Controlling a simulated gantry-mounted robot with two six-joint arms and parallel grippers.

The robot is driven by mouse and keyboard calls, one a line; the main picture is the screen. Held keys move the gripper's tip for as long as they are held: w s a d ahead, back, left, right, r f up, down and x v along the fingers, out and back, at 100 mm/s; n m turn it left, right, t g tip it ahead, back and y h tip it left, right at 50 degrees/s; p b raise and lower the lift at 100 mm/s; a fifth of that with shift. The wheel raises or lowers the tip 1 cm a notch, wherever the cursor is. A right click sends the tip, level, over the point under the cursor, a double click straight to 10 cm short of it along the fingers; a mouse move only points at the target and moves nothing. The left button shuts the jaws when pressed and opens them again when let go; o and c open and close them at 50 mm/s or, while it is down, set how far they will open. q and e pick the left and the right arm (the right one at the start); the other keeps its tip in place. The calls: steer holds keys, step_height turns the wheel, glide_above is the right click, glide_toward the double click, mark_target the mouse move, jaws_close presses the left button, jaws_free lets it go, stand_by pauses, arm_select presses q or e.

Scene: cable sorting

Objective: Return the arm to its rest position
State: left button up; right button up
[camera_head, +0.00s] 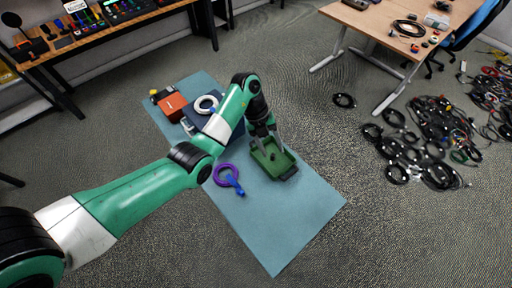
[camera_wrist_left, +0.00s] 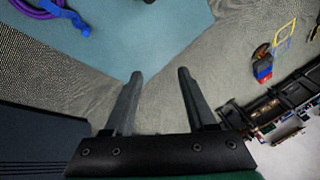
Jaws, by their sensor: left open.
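My left arm reaches in from the left in the head view. Its gripper (camera_head: 267,143) is over the mat, at the far edge of a green tray (camera_head: 279,171) in that view. In the left wrist view the two fingers (camera_wrist_left: 160,73) stand apart with nothing between them. I cannot tell from the head view whether the fingers touch the tray. My right gripper is not in view.
A teal mat (camera_head: 293,222) lies on the floor. On it are a purple cable ring with a blue part (camera_head: 222,180), a white cable ring (camera_head: 206,104) and an orange box (camera_head: 170,107). Black cables (camera_head: 420,140) are heaped at right. Tables (camera_head: 395,22) stand behind.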

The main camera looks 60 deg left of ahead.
arm_select(q)
steer(key=shift+w+d+r+t, duration=0.15)
steer(key=shift+w+r, duration=0.2)
steer(key=shift+r, duration=0.15)
steer(key=shift+w+d+r+t, duration=0.15)
steer(key=shift+w+r, duration=0.15)
steer(key=shift+r, duration=0.2)
steer(key=shift+d, duration=0.1)
